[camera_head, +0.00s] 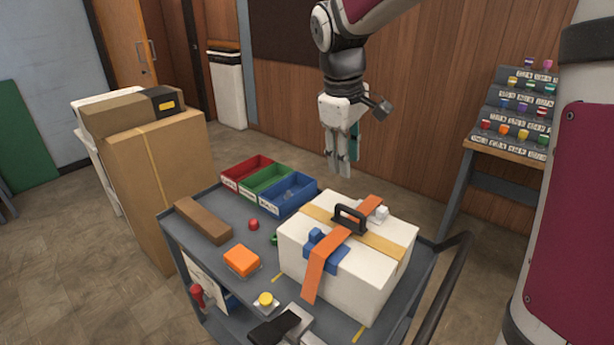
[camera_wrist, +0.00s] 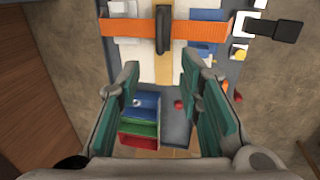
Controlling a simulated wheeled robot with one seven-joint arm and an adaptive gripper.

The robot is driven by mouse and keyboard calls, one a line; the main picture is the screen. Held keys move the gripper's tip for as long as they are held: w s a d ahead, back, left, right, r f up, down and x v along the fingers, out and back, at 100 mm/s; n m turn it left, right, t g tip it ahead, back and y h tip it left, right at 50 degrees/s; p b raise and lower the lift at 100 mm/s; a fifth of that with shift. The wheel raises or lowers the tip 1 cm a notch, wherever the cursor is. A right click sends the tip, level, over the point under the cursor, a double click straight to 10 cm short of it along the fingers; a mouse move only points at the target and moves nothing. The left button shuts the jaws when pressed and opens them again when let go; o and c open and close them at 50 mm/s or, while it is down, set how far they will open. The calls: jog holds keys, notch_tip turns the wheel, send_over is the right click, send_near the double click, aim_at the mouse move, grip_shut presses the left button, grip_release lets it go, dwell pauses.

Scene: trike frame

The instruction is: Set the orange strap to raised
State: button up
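The orange strap (camera_head: 327,258) lies across the top of a white box (camera_head: 347,282) on the cart and hangs down its near side. It passes by the box's black handle (camera_head: 349,218) and a blue clip (camera_head: 325,246). In the wrist view the strap (camera_wrist: 200,30) runs across the top, with the handle (camera_wrist: 162,30) over its middle. My gripper (camera_head: 341,172) hangs above and behind the box, apart from the strap. Its fingers (camera_wrist: 155,75) are spread, with nothing between them.
Red, green and blue bins (camera_head: 268,184) stand at the cart's back edge. A brown block (camera_head: 202,220), an orange block (camera_head: 241,261) and a yellow button (camera_head: 265,299) are on the cart's left part. Cardboard boxes (camera_head: 165,165) are stacked at left; a rack of coloured knobs (camera_head: 515,105) is at right.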

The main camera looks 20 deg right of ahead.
aim_at(349, 209)
jog(key=f, duration=0.4)
jog(key=w+d+f, duration=0.1)
jog(key=f, duration=0.4)
jog(key=d+f, duration=0.1)
jog(key=f, duration=0.3)
jog(key=shift+w+d+f, duration=0.1)
jog(key=shift+w+f, duration=0.2)
grip_shut()
